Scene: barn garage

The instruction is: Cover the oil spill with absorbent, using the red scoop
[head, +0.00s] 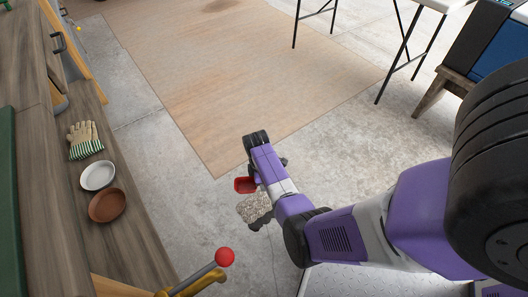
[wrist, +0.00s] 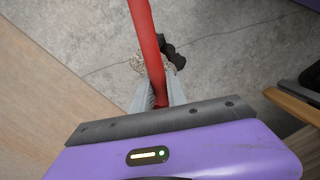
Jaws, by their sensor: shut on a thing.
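My gripper (wrist: 160,102) is shut on the red scoop (wrist: 148,40). The scoop's long red shaft runs from between the fingers to the top of the wrist view. In the head view the scoop's red end (head: 245,185) shows just left of my forearm, whose links hide the gripper's fingers. A patch of pale speckled granules (head: 254,207), apparently absorbent, lies on the concrete below the scoop. Black glossy-looking blobs (wrist: 173,55), apparently the oil spill, show at its edge in the wrist view. What lies under the granules is hidden, and I cannot tell whether the scoop holds any.
A wooden bench (head: 60,225) at left bears striped gloves (head: 84,138), a white bowl (head: 98,175) and a brown bowl (head: 107,205). A red-knobbed lever (head: 225,257) stands at its near end. A tan floor sheet (head: 220,80) lies beyond. A blue cooler (head: 495,55) stands at far right.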

